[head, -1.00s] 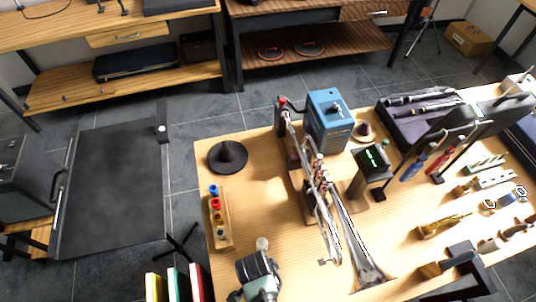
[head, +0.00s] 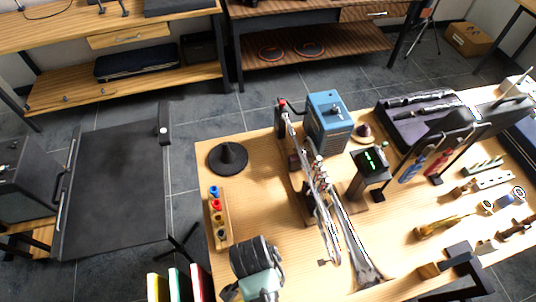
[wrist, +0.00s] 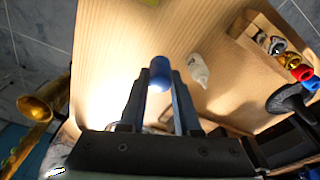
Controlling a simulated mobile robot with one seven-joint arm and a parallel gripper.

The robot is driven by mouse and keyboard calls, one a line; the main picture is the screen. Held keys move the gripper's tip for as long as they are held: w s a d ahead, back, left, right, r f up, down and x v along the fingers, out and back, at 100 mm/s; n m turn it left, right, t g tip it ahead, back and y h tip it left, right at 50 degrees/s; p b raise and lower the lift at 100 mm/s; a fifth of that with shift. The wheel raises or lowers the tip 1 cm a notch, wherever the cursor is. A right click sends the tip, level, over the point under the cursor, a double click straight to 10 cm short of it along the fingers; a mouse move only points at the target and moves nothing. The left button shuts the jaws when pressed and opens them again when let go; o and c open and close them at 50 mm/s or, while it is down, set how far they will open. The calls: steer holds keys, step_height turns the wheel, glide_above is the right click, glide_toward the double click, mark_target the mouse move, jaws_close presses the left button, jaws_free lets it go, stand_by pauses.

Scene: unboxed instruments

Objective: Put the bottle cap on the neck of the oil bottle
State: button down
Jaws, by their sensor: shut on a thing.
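My gripper (wrist: 160,95) is shut on the blue bottle cap (wrist: 160,73), which sits between the fingertips in the wrist view. The small white oil bottle (wrist: 199,72) is on the wooden table, right of the cap in that view and apart from it. In the head view my dark wrist and pale green arm part are at the table's front left. The fingertips, cap and bottle are hidden there.
A wooden rack (head: 219,222) with coloured pieces and a black cone stand (head: 228,157) are at the table's left. A silver trumpet (head: 325,200) stands mid-table. A blue box (head: 326,120) is behind. Bare wood lies between the rack and trumpet.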

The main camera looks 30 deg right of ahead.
steer(key=shift+r+p, duration=1.65)
